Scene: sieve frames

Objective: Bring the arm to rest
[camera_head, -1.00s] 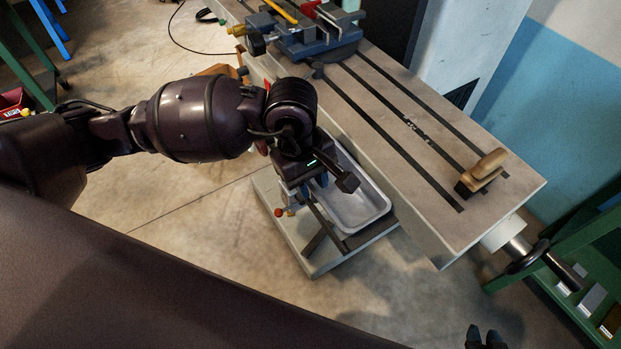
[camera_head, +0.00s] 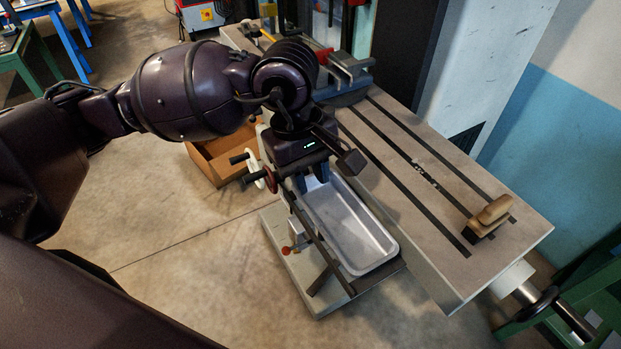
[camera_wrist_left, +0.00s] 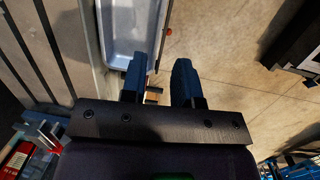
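My left arm comes in from the left, and its gripper (camera_head: 315,185) points down over the far end of a grey metal tray (camera_head: 383,258). In the left wrist view, the two blue fingers of this gripper (camera_wrist_left: 160,72) stand apart with nothing held between them. The tray (camera_wrist_left: 127,50) shows there just beyond and left of the fingers. I cannot tell how high the fingers are above it. My right gripper is in neither current view.
A slotted machine table (camera_head: 430,235) runs along the right of the tray, with a wooden-handled brush (camera_head: 492,212) near its end. A vise (camera_head: 345,72) stands farther back, close to my arm. A cardboard box (camera_head: 212,160) is on the floor. Open floor (camera_head: 160,270) lies at left.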

